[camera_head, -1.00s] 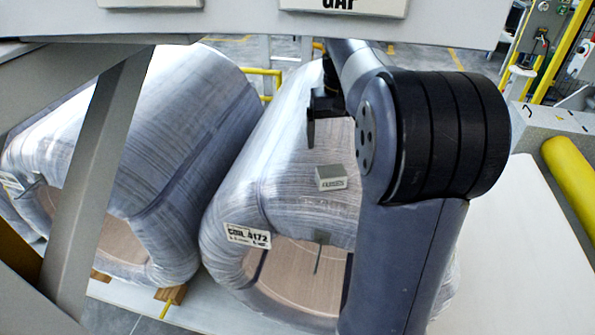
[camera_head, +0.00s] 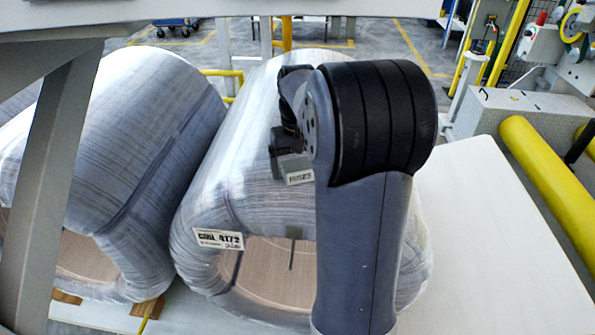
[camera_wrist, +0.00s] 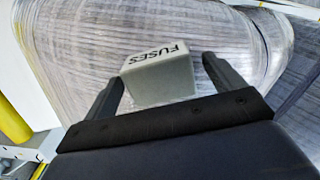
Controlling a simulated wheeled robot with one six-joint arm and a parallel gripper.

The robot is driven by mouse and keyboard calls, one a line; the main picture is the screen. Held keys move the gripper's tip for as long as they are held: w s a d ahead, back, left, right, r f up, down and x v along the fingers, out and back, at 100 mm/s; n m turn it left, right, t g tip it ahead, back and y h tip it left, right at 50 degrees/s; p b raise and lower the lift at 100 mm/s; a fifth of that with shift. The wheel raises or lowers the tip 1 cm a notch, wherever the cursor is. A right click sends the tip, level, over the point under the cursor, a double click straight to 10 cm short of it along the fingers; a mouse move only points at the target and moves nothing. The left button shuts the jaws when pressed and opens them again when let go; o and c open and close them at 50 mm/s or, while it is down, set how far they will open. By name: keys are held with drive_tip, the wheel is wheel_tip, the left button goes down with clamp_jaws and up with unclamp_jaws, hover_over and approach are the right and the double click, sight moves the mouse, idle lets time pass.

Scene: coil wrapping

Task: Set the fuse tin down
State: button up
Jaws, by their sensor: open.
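The fuse tin (camera_head: 299,178), a small grey box marked FUSES, sits on the upper front of the wrapped coil labelled COIL 4172 (camera_head: 240,150). In the wrist view the tin (camera_wrist: 160,78) lies between the two fingers of my gripper (camera_wrist: 163,70). The fingers are open, with a gap on both sides of the tin. In the head view my gripper (camera_head: 284,150) is low over the coil, right at the tin. My arm hides part of the gripper and coil.
A second wrapped coil (camera_head: 130,150) stands close on the left. Grey frame bars cross the left and top. A white platform (camera_head: 480,240) is bare on the right. Beyond it lies a yellow roller (camera_head: 550,175) beside a grey machine (camera_head: 520,110).

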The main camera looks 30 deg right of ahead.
drive_tip(key=c, duration=1.2)
drive_tip(key=shift+c, duration=0.2)
